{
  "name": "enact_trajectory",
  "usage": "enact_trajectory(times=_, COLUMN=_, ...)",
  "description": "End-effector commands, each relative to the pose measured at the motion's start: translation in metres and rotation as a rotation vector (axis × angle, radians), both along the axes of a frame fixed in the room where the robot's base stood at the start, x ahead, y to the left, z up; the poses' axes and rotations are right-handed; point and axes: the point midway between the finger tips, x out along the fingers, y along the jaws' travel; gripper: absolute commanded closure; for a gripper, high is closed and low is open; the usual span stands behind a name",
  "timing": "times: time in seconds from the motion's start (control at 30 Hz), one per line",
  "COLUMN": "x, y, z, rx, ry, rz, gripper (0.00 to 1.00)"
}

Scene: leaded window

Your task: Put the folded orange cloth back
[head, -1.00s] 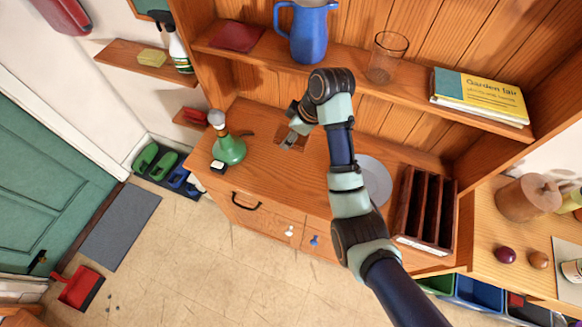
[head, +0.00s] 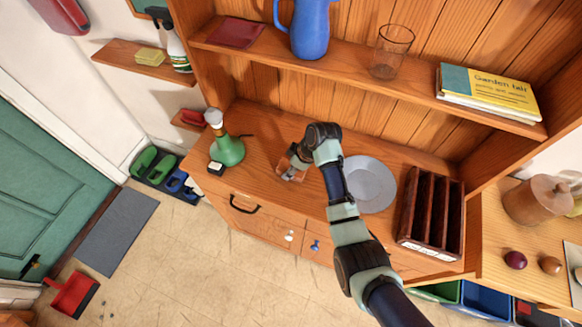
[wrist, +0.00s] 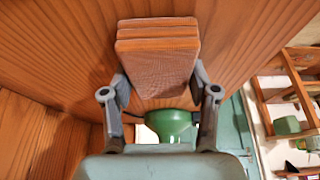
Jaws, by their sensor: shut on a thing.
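The folded orange cloth (wrist: 157,62) is a thick, layered square pad between my gripper's fingers in the wrist view. My gripper (head: 291,175) is shut on it, low over the wooden dresser top (head: 262,128), between the green lamp-like object and the grey plate. In the head view the cloth's colour blends with the wood, and my wrist partly covers it. I cannot tell whether the cloth touches the dresser top.
A green flared object (head: 227,150) stands left of my gripper; a grey plate (head: 371,186) and dark slotted rack (head: 431,215) are right. The shelf above holds a dark red folded item (head: 236,33), blue jug (head: 308,28), glass (head: 391,52) and books (head: 488,92).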

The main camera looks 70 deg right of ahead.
Motion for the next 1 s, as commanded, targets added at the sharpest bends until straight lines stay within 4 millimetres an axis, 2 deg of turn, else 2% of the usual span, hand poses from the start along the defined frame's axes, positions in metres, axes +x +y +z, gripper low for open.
enact_trajectory(times=0.27, x=0.000, y=0.000, z=-0.003, rx=0.000, ry=-0.001, rz=0.000, gripper=0.73)
enact_trajectory(times=0.3, x=0.000, y=0.000, z=-0.002, rx=-0.001, ry=-0.001, rz=0.000, gripper=0.34)
enact_trajectory(times=0.4, x=0.000, y=0.000, z=-0.002, rx=-0.001, ry=-0.001, rz=0.000, gripper=0.17)
enact_trajectory(times=0.77, x=0.000, y=0.000, z=0.002, rx=-0.001, ry=-0.001, rz=0.001, gripper=0.16)
enact_trajectory(times=0.87, x=-0.004, y=-0.001, z=0.015, rx=-0.003, ry=-0.002, rz=-0.001, gripper=0.16)
enact_trajectory(times=1.0, x=-0.017, y=-0.001, z=0.048, rx=-0.004, ry=-0.003, rz=-0.001, gripper=0.16)
